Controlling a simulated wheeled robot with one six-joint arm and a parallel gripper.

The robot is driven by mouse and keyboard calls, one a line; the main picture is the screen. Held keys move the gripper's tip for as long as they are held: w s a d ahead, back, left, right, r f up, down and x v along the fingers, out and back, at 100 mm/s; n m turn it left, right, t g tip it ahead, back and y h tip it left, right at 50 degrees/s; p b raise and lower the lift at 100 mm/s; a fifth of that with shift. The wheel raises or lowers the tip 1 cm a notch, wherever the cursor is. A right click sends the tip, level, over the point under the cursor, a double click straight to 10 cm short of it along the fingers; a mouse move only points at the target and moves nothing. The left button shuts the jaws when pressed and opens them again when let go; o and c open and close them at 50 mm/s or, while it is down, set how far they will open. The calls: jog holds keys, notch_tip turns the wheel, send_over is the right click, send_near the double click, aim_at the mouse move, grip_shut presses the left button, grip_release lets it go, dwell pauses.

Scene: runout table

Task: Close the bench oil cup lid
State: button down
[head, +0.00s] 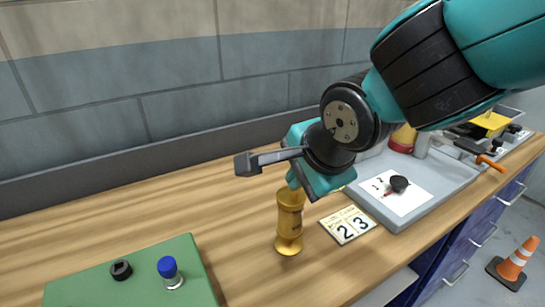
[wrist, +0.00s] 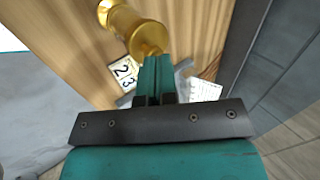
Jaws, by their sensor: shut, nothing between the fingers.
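The brass oil cup (head: 289,228) stands upright on the wooden bench in the head view. It also shows at the top of the wrist view (wrist: 122,19), with its rounded end close to my fingertips. My gripper (head: 293,182) is at the top of the cup in the head view and partly hides it. In the wrist view my gripper (wrist: 155,60) has its teal fingers together with nothing between them. The fingertips overlap the edge of the cup's rounded end; I cannot tell whether they touch. The lid's position is unclear.
A date card reading 23 (head: 348,224) lies right of the cup. A grey tray (head: 432,193) with paper and a dark object is farther right. Bare bench lies between.

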jog(key=shift+s+d+f+b, duration=0.2)
jog(key=shift+s+f+b, duration=0.15)
jog(key=shift+f+b, duration=0.1)
jog(key=shift+s, duration=0.1)
dwell(0.4)
jog(key=shift+r, duration=0.1)
jog(key=s+d+r+p, duration=0.4)
jog(key=s+r, duration=0.5)
jog(key=s+d+f+n+g, duration=0.2)
jog(key=n+g, duration=0.1)
jog(key=n, duration=0.6)
jog(key=s+d+f+n+g+y, duration=0.1)
jog(key=s+d+f+n+g, duration=0.1)
jog(key=n, duration=0.8)
jog(key=shift+s+d+f+g, duration=0.35)
jog(key=shift+s+d+g, duration=0.05)
jog(key=shift+s+d, duration=0.35)
